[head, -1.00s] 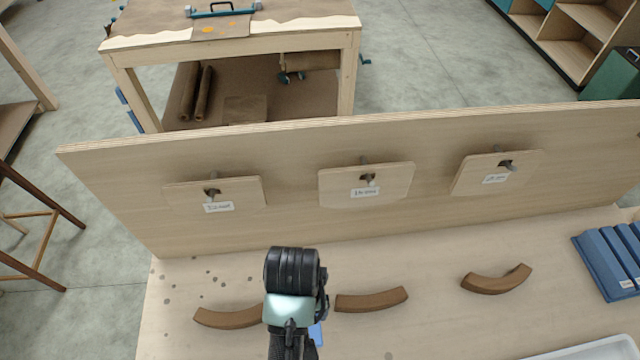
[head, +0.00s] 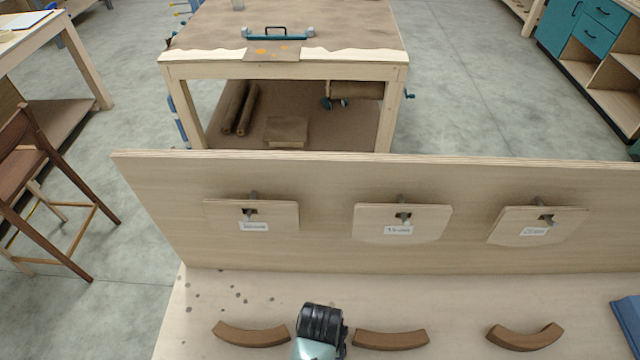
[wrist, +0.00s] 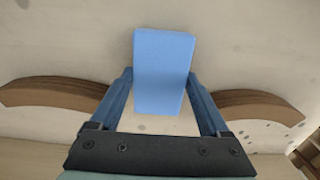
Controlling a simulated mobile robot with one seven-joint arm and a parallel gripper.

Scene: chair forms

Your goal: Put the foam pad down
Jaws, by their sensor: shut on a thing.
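The foam pad (wrist: 163,70) is a light blue block, seen in the wrist view between the two blue fingers of my gripper (wrist: 161,78). My gripper is shut on the pad. Pale, speckled bench top shows around the pad; I cannot tell whether the pad touches it. In the head view only the black and pale green wrist part of my arm shows at the bottom edge, and the fingers and pad are out of sight.
Curved brown wooden pieces lie on the bench (head: 290,290) on the left (head: 251,335), in the middle (head: 391,341) and on the right (head: 525,338). An upright plywood board (head: 340,180) with three hung templates stands behind. A blue item (head: 629,325) lies far right.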

